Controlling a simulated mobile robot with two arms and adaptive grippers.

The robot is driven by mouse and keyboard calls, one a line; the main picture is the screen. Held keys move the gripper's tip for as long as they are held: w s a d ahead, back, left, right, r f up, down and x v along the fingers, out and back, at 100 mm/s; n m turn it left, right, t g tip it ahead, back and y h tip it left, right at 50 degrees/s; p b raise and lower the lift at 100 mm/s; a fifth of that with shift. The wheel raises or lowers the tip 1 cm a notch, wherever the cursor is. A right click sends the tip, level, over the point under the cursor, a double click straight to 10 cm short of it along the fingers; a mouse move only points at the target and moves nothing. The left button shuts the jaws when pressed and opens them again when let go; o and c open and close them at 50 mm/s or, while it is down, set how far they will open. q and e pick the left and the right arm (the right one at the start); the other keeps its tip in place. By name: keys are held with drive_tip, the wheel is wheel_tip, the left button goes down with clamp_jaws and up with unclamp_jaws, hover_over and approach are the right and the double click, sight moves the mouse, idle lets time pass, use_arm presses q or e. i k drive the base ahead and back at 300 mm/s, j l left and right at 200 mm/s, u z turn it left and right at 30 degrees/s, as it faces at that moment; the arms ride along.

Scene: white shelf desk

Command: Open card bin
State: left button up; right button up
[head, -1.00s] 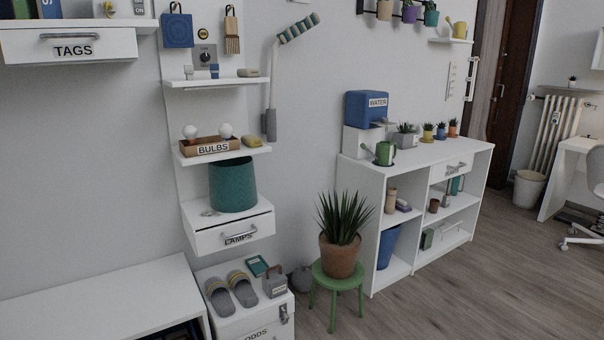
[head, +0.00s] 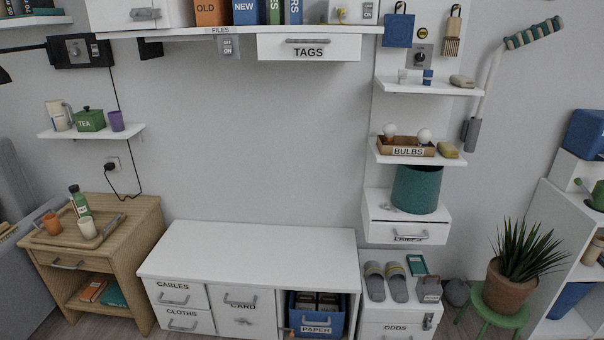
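The card bin (head: 251,317) is a white front labelled CARD in the low white cabinet (head: 250,250), at the lower middle of the head view. It has a grey bar handle (head: 240,300) near its top edge. The front looks flush with the cabinet, so it appears shut. Its bottom edge is near the picture's lower border. Neither of my grippers is in view.
Drawers labelled CABLES (head: 174,297) and CLOTHS (head: 184,322) are left of the card bin. A blue PAPER bin (head: 318,326) sits in an open bay to its right. A wooden nightstand (head: 146,220) stands left, an ODDS cabinet (head: 396,318) right. The cabinet top is bare.

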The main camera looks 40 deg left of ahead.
sight(244, 312)
drive_tip(key=u, duration=1.65)
